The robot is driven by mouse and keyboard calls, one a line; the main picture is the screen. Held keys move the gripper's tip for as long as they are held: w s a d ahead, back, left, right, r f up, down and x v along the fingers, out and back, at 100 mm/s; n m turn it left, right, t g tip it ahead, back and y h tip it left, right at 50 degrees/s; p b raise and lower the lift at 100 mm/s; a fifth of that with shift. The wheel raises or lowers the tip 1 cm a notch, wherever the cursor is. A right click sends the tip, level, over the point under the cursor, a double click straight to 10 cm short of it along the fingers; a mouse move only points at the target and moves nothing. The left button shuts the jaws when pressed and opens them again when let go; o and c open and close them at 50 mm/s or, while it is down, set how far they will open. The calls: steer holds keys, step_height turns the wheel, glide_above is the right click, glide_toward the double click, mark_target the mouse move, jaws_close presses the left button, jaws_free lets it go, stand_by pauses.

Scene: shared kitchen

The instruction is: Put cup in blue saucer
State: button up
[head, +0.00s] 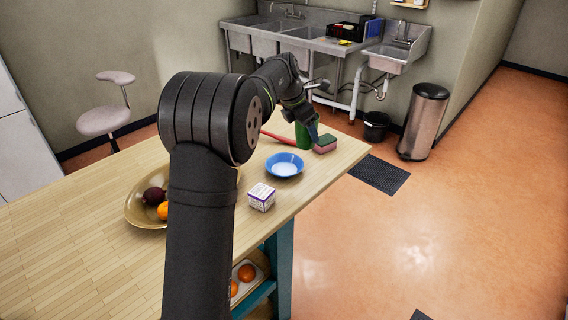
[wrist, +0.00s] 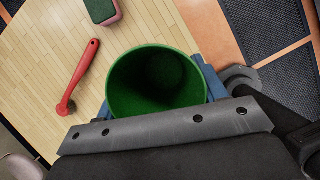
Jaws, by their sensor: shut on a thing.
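The green cup (head: 303,136) is upright at the far end of the wooden table. In the wrist view I look into the open mouth of the cup (wrist: 157,84). My gripper (head: 312,128) is shut on the cup, with a blue finger on each side of it in the wrist view. I cannot tell whether the cup touches the table. The blue saucer (head: 285,165) lies empty on the table, nearer than the cup and a little to its left in the head view.
A pink and green sponge (head: 325,144) sits just right of the cup. A red-handled utensil (wrist: 80,75) lies beside the cup. A small white and purple box (head: 261,197) stands in front of the saucer. A fruit bowl (head: 136,210) is at the left, partly behind my arm.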

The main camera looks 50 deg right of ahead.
steer(key=s+a+f, duration=0.1)
steer(key=s, duration=0.3)
glide_above(284, 169)
step_height(284, 169, down, 7)
steer(key=shift+m, duration=0.5)
steer(key=shift+d+f, duration=0.1)
steer(key=shift+f, duration=2)
steer(key=shift+f, duration=0.15)
steer(key=o, duration=1)
steer(key=v, duration=1.2)
steer(key=shift+w+d, duration=0.1)
steer(key=shift+w, duration=0.1)
